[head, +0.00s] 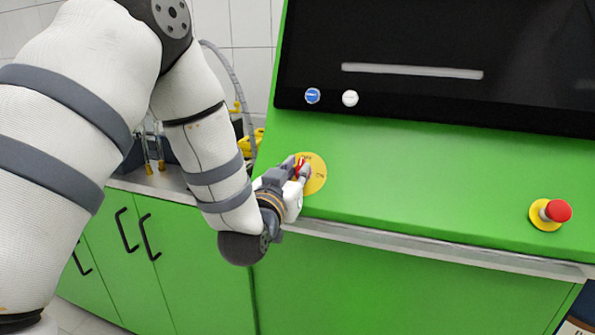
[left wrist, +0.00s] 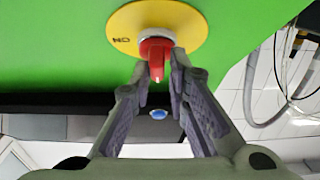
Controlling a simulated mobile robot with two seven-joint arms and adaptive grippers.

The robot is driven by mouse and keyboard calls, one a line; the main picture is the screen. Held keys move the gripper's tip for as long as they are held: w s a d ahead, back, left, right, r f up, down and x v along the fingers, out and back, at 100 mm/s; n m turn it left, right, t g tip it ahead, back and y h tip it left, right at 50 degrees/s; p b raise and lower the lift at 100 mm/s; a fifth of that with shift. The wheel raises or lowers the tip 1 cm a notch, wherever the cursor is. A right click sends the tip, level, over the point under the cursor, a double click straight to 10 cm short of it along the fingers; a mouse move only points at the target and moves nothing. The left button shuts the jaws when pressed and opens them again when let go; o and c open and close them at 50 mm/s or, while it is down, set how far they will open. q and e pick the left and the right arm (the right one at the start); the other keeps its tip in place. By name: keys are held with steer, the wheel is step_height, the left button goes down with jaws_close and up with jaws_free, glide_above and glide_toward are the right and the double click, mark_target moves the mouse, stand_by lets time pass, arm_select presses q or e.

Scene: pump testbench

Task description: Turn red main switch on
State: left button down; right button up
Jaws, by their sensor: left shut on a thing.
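The red main switch (head: 301,164) sits on a round yellow plate (head: 316,178) at the left end of the green sloped panel. My left gripper (head: 297,170) is at the switch and partly hides it in the head view. In the left wrist view the red switch handle (left wrist: 156,58) stands between the two fingertips of my left gripper (left wrist: 160,75), which are shut on it. The yellow plate (left wrist: 190,22) carries dark lettering. My right gripper is in neither view.
A red emergency button (head: 558,211) on a yellow base is at the right of the panel. A blue button (head: 312,95) and a white button (head: 350,98) sit on the black panel above. Green cabinets (head: 130,260) with dark handles stand at lower left.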

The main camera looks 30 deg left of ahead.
arm_select(q)
steer(key=shift+d+m+h, duration=0.1)
steer(key=shift+m+h, duration=0.2)
steer(key=shift+m, duration=0.1)
steer(key=m+h, duration=0.2)
steer(key=m, duration=0.1)
steer(key=m+h, duration=0.2)
steer(key=shift+a, duration=0.25)
steer(key=m+h, duration=0.1)
steer(key=m, duration=0.1)
steer(key=m+g+h, duration=0.1)
steer(key=m, duration=0.1)
steer(key=m+h, duration=0.2)
steer(key=shift+w+a+g, duration=0.1)
steer(key=shift+a+g, duration=0.15)
steer(key=shift+g, duration=0.05)
steer(key=m+g+h, duration=0.1)
steer(key=m+g, duration=0.1)
steer(key=m, duration=0.1)
steer(key=m+g+h, duration=0.2)
steer(key=m, duration=0.2)
steer(key=shift+w+a+r, duration=0.15)
steer(key=shift+m+g, duration=0.9)
steer(key=shift+m, duration=0.3)
steer(key=shift+m+g, duration=0.3)
steer(key=c, duration=1.6)
jaws_free()
steer(key=shift+c, duration=0.2)
steer(key=shift+w, duration=0.1)
